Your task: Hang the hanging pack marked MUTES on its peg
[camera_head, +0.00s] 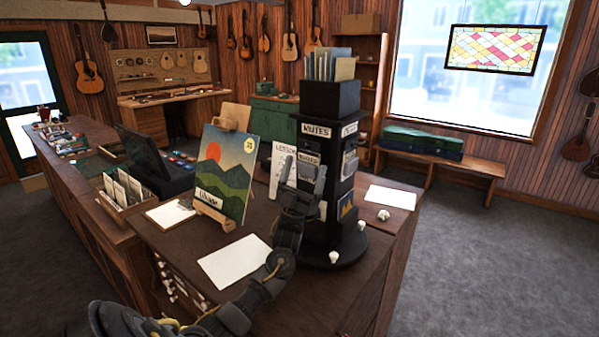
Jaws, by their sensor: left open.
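A black display tower (316,232) stands on a round black base on the wooden counter. A white sign reading MUTES (316,130) is at the top of its left face. Small packs hang on the tower: a grey-white one (350,163) and a blue one with an orange picture (346,206) on the right face. My left gripper (303,168) is open in front of the left face and hides part of it. I cannot tell whether it touches a pack, or which pack is the MUTES one. The pegs are too small to make out. My right gripper is not in view.
An easel with a mountain picture (224,172) stands left of the tower, with a LESSON sign (281,168) close behind my gripper. White sheets lie on the counter (234,261) and (391,196). Small white knobs (383,214) sit near the base. A box of folders (331,98) tops the tower.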

